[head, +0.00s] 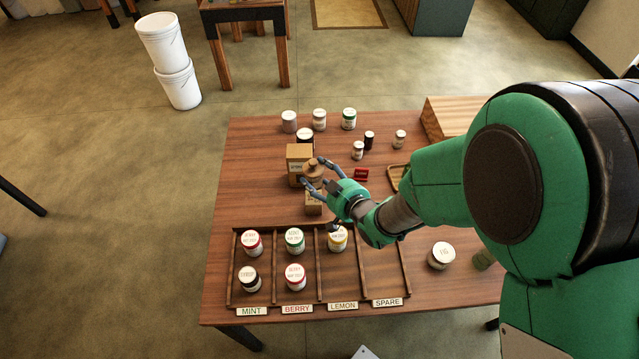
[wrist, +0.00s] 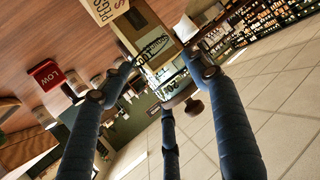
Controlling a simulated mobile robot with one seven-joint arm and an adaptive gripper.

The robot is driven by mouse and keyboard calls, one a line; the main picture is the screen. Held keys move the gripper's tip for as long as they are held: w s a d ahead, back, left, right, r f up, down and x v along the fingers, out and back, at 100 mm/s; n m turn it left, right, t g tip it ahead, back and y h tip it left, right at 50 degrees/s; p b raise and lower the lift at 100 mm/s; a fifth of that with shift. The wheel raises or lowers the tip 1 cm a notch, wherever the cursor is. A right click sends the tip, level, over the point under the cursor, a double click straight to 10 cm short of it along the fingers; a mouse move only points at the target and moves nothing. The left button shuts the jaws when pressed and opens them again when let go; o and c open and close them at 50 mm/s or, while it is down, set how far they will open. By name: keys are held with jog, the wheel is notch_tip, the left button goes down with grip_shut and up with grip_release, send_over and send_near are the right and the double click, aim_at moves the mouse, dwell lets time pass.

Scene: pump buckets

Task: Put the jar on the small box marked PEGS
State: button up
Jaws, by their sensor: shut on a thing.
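The jar (head: 313,173) has a tan, knobbed lid. My gripper (head: 316,174) is shut on it, with its fingers around it. In the wrist view the jar (wrist: 158,48) looks glassy and sits between my fingertips (wrist: 160,85). A small cardboard box (head: 313,206) shows just below the jar in the head view; its label is too small to read there. A pale PEGS label (wrist: 105,8) shows beside the jar in the wrist view. I cannot tell whether the jar touches the box; my fingers partly hide the place between them.
A taller cardboard box (head: 299,151) stands close behind the jar. A divided tray (head: 366,285) with several lidded jars lies in front. A red LOW holder (head: 361,174) is to the right. Several small jars stand at the table's back.

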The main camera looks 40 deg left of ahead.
aim_at(321, 184)
jog(key=shift+w+a+r, duration=0.1)
jog(key=shift+a, duration=0.05)
jog(key=shift+f+b, duration=0.5)
jog(key=shift+f, duration=1.25)
jog(key=shift+f, duration=0.1)
jog(key=o, duration=1.4)
jog(key=shift+d+r, duration=0.25)
jog(key=shift+d, duration=0.2)
jog(key=p+v, duration=0.2)
jog(key=v, duration=0.9)
jog(key=shift+s, duration=0.2)
